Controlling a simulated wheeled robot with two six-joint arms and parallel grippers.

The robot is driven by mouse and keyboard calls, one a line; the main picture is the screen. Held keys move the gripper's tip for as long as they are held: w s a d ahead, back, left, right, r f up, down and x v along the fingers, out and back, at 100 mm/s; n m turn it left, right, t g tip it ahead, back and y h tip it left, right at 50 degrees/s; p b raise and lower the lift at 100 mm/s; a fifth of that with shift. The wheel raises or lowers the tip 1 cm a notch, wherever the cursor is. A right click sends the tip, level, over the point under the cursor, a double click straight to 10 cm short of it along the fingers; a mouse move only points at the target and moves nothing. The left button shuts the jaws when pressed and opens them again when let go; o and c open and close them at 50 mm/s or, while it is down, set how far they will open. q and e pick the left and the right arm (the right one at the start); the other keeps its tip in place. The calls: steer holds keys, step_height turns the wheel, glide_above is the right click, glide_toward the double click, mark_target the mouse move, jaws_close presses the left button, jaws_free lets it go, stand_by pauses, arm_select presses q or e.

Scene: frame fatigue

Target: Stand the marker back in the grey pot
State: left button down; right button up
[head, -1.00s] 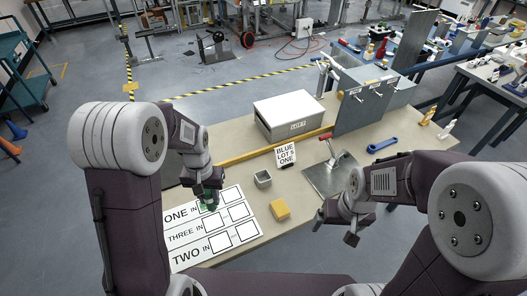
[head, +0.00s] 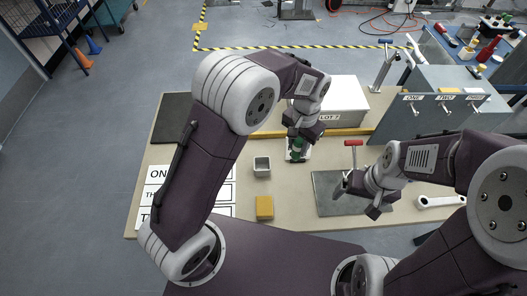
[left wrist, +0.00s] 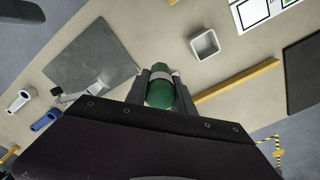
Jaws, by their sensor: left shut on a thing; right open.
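The green marker (head: 298,150) is held in my left gripper (head: 297,158), which is shut on it above the table, near the front of the white box. In the left wrist view the marker (left wrist: 160,92) is a green cylinder with a pale band between the two fingers; its far end is hard to make out. The small square grey pot (head: 262,167) stands on the table, left of and nearer than my left gripper. My right gripper (head: 356,201) is open and empty over the dark plate.
A yellow block (head: 264,208) lies nearer than the pot. A wooden strip (head: 267,134) and a white box (head: 343,105) lie behind. A dark plate with a red-handled clamp (head: 353,144) is to the right. A printed sheet (head: 160,175) lies left, partly behind my left arm.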

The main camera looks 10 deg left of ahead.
arm_select(q)
steer(key=shift+w+d+f, duration=0.15)
steer(key=shift+w+d, duration=0.15)
steer(key=shift+d, duration=0.05)
steer(key=shift+a+f, duration=0.15)
steer(key=a+f, duration=0.3)
steer(key=a, duration=0.1)
steer(key=a+f+p, duration=0.1)
steer(key=a+f, duration=0.2)
steer(key=a+f+p, duration=0.1)
steer(key=a+f, duration=0.3)
steer(key=shift+s+a, duration=0.2)
steer(key=shift+a, duration=0.1)
steer(key=shift+w+f, duration=0.15)
steer(key=shift+f, duration=0.15)
steer(key=c, duration=1.1)
jaws_free()
arm_select(e)
steer(key=shift+w+d+r, duration=0.15)
steer(key=shift+r, duration=0.2)
steer(key=shift+w+d+r, duration=0.1)
steer(key=shift+r, duration=0.25)
